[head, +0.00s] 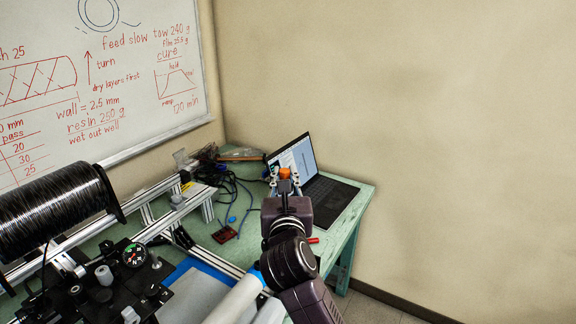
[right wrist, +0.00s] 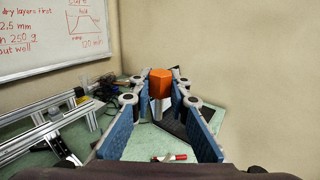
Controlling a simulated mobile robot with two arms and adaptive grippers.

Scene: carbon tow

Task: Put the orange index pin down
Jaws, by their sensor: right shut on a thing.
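The orange index pin (head: 285,173) is held at the tips of my right gripper (head: 285,185), above the table near the laptop. In the right wrist view the pin (right wrist: 160,83) shows as an orange block between the two blue-padded fingers (right wrist: 160,100). The fingers are shut on it. Any lower part of the pin is hidden in the head view by the gripper. My left gripper is in neither view.
An open laptop (head: 333,199) stands on the green table (head: 256,241) behind the gripper. Tools and cables (head: 208,172) lie at the back corner. A black tow spool (head: 55,212) and aluminium rails (head: 160,228) are at left. A red-handled tool (right wrist: 170,158) lies below.

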